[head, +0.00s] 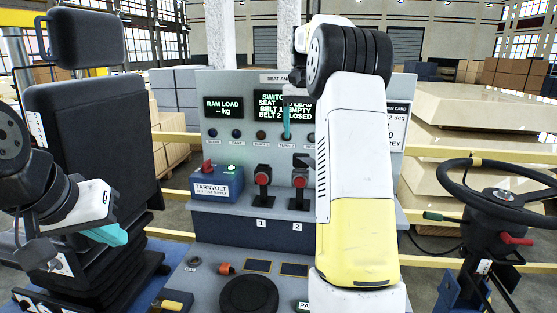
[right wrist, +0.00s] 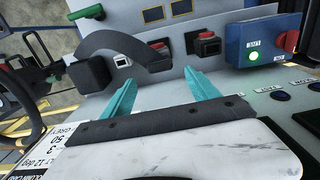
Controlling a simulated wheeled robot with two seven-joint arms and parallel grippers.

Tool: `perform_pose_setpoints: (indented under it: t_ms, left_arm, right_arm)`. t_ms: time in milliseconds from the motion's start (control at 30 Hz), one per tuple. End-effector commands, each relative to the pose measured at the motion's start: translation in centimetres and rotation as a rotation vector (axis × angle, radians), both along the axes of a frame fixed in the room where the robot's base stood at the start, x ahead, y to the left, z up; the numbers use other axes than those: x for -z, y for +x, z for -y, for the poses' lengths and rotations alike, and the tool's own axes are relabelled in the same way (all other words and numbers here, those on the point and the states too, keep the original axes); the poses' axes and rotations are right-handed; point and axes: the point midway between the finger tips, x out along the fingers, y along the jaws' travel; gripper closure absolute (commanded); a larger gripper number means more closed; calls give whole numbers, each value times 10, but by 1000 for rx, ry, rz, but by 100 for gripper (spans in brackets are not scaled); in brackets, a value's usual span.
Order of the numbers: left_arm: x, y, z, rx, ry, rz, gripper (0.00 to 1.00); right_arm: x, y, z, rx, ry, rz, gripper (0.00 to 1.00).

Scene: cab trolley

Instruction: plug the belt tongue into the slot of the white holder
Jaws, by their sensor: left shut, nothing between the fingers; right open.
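Two red-topped black buckles stand on the console in the head view, one above label 1 (head: 263,180) and one above label 2 (head: 299,179). Two red-buttoned parts also show beyond my fingers in the right wrist view (right wrist: 158,46) (right wrist: 208,37). A black curved strap-like piece (right wrist: 118,42) arches there beside a black block (right wrist: 89,75). I cannot make out the belt tongue or the white holder's slot. My right gripper (right wrist: 162,92) is open and empty; in the head view one teal finger (head: 286,125) shows before the panel. My left gripper (head: 108,236) is shut and empty near the seat.
A blue box (head: 216,190) with a red knob and green light sits left of the buckles. The black seat (head: 90,120) is at left, the steering wheel (head: 500,190) at right. A round black disc (head: 249,295) lies in front. My right arm hides part of the panel.

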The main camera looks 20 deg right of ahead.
Motion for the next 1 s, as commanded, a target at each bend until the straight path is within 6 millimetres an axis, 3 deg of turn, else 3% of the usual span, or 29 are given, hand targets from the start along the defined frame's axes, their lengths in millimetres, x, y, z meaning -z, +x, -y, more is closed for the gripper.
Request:
perform_pose_setpoints:
  t_ms: [367,1000]
  left_arm:
    - [0,0,0,0,0,0,100]
    - [0,0,0,0,0,0,100]
  right_arm:
    - [6,-1,0,-1,1,-2,31]
    - [84,-1,0,-1,0,-1,31]
